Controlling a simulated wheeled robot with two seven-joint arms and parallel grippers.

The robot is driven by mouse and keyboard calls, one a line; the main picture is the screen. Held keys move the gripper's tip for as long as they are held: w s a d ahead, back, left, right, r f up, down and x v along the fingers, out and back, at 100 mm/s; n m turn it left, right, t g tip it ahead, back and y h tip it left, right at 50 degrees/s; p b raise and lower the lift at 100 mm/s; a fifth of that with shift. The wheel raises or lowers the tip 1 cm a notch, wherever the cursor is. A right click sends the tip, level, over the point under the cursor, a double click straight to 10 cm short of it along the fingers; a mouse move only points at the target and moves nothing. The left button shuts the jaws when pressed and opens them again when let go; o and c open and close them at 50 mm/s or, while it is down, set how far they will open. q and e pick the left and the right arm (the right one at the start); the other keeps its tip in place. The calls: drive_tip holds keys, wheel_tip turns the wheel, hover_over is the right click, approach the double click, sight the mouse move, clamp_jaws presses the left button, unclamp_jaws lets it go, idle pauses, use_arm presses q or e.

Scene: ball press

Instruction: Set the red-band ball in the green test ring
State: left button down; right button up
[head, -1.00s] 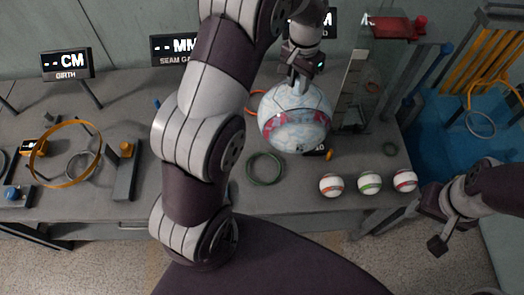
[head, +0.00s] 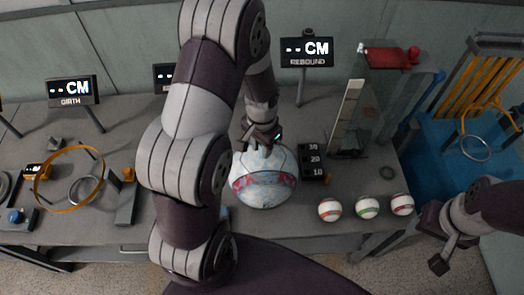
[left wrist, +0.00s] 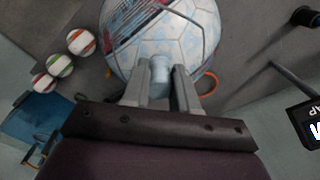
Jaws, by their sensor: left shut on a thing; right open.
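A large white and pale-blue ball with a red-pink band (head: 262,188) is in my left gripper (head: 263,141), just right of my left arm in the head view. In the left wrist view the large ball (left wrist: 165,30) fills the top middle, and the left fingers (left wrist: 160,88) close on a grey-blue nub at its near side. The green ring is not visible now; the ball covers the area where it lay. I cannot tell whether the ball touches the table. My right gripper (head: 440,258) is open and empty at the lower right, off the table's edge.
Small balls with orange (head: 330,209), green (head: 367,206) and red (head: 402,204) bands sit at the table's front right. A glass-sided rebound stand (head: 348,115) is behind them. An orange girth ring (head: 68,178) stands at left. A blue bin (head: 455,150) is at right.

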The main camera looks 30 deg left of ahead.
sight(263, 169)
use_arm(q)
wheel_tip(263, 169, down, 4)
drive_tip(key=shift+r+p, duration=0.2)
drive_tip(key=shift+p, duration=0.25)
drive_tip(key=shift+w+f, duration=0.1)
drive_tip(key=shift+f, duration=0.3)
drive_tip(key=c, duration=0.9)
unclamp_jaws()
